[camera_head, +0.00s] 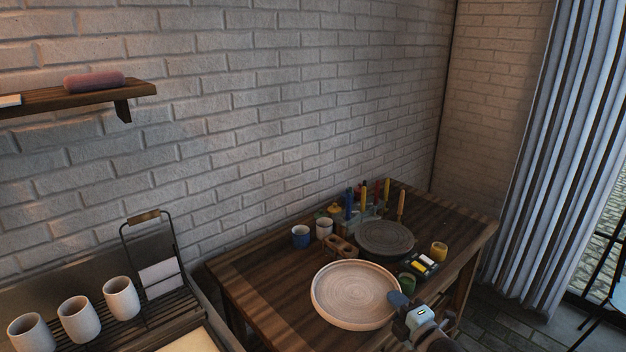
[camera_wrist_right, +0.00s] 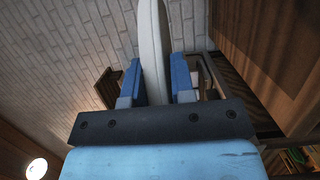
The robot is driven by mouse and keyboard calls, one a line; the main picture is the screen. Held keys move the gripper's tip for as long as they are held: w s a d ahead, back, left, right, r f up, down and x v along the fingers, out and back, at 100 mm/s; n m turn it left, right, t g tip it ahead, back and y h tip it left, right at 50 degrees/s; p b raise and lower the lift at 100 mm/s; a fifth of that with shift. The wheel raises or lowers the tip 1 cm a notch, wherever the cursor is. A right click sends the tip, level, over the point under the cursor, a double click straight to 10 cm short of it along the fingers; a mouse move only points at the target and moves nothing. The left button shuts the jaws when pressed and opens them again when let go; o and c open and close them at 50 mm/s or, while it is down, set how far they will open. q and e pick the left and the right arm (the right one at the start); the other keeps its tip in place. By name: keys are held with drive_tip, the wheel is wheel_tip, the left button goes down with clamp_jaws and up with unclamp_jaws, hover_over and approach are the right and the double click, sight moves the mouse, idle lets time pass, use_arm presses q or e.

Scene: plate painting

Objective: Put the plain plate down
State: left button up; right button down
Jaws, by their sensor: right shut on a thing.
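The plain plate (camera_head: 352,292) is a round, pale beige dish with a raised rim. In the head view it is level over the front of the wooden table (camera_head: 253,285); I cannot tell whether it touches the top. My right gripper (camera_head: 399,301) is shut on its right rim. In the right wrist view the plate (camera_wrist_right: 152,45) shows edge-on between the blue fingers of my right gripper (camera_wrist_right: 157,82). A dark grey ribbed disc (camera_head: 385,238) lies on the table behind the plate. My left gripper is out of view.
Behind the plate stand a blue cup (camera_head: 300,236), a pale cup (camera_head: 324,228), a wooden holder (camera_head: 341,246) and upright coloured tools (camera_head: 364,200). A green cup (camera_head: 406,281), a paint box (camera_head: 424,264) and a yellow cup (camera_head: 439,251) stand to the right. The table's left part is bare.

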drive_tip(key=s+r+m+h+p, duration=0.2)
drive_tip(key=s+r, duration=0.3)
drive_tip(key=s, duration=0.3)
drive_tip(key=s+r+m+t+h+p, duration=0.1)
drive_tip(key=s+r+m+h+p, duration=0.1)
drive_tip(key=s+r+h, duration=0.2)
drive_tip(key=s+r, duration=0.2)
drive_tip(key=s, duration=0.2)
drive_tip(key=shift+s+d+r+h+p, duration=0.15)
drive_tip(key=shift+s+d+h+p, duration=0.1)
drive_tip(key=shift+h+p, duration=0.15)
drive_tip(key=shift+w, duration=0.2)
